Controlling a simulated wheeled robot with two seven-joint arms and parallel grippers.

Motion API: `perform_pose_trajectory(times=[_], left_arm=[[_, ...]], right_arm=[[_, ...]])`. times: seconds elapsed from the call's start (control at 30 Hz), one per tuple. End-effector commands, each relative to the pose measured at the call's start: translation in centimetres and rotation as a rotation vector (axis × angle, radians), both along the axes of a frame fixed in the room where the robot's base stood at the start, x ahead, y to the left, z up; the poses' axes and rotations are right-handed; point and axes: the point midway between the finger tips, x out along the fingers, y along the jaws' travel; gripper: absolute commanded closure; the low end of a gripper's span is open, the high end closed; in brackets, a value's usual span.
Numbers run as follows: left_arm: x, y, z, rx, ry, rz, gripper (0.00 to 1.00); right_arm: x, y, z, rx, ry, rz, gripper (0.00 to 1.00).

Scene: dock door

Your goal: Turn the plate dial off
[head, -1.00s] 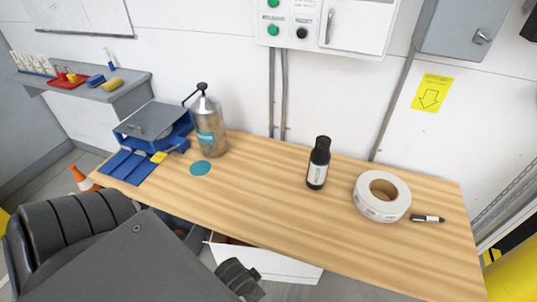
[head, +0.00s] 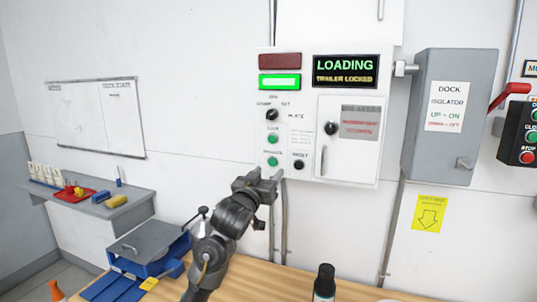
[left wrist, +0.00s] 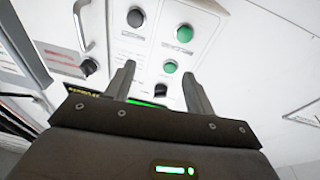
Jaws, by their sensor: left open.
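The plate dial (head: 272,114) is a small black knob with a light pointer mark, on the white control panel (head: 317,178) near a "PLATE" label. Its exact setting is too small to read. In the left wrist view the plate dial (left wrist: 162,91) shows as a dark knob between my fingers, partly hidden by the gripper body. My left gripper (head: 262,179) is open and empty, below the dial near the panel's lower edge. It also shows in the left wrist view (left wrist: 158,72), apart from the dial. My right gripper is out of view.
Two green buttons (head: 273,138) and a black reset button (head: 299,165) sit below the dial. A small door (head: 350,158) with another black dial (head: 331,128) is right of them. A grey isolator box (head: 450,115) stands farther right. The wooden bench (head: 260,280) lies below.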

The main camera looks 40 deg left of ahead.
Motion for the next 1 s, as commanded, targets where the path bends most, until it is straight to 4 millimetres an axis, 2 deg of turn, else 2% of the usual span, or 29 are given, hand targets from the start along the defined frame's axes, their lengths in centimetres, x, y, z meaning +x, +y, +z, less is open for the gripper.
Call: perform_pose_trajectory(times=[0.03, 0.1, 0.2, 0.37, 0.53, 1.0], left_arm=[[-0.2, 1.0, 3.3, -0.001, -0.072, 0.008, 0.46], [-0.6, 2.0, 6.3, -0.006, -0.142, 0.011, 0.46], [-1.0, 2.7, 8.8, -0.01, -0.201, 0.014, 0.46], [-1.2, 3.0, 9.8, -0.011, -0.224, 0.015, 0.46], [-0.2, 3.4, 10.4, -0.014, -0.222, 0.015, 0.46], [6.9, 5.7, 13.4, -0.013, -0.219, 0.016, 0.46]], right_arm=[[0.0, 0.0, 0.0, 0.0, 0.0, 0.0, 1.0], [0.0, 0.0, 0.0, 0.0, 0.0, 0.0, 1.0], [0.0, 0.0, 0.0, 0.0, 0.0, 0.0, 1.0], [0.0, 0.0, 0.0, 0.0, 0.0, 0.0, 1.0], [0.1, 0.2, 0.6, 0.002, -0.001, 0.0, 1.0], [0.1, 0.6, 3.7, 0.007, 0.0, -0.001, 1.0]])
